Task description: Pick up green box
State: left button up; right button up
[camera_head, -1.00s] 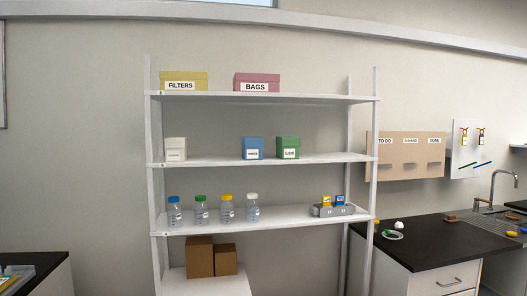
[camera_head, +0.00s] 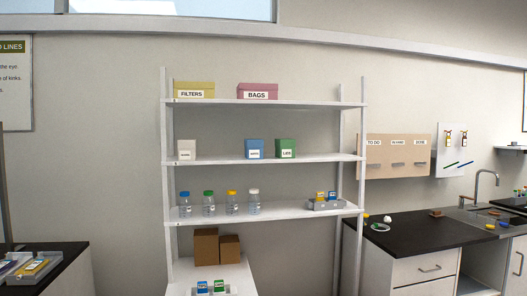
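The green box (camera_head: 285,147) with a white label stands upright on the second shelf from the top of a white rack (camera_head: 320,157), towards its right half. A blue box (camera_head: 255,148) stands close to its left. The front and one side of the green box show, and nothing covers it. Neither of my grippers is in the picture, so their state does not show.
A small white box (camera_head: 186,149) stands at the left of the same shelf. Bottles (camera_head: 231,202) and a grey holder (camera_head: 326,204) are one shelf down. The shelf right of the green box is clear. A dark-topped counter (camera_head: 420,232) is at the right.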

aim_at(285, 148)
jog(key=z, duration=0.15)
jog(key=i, duration=2.25)
jog(key=u, duration=0.55)
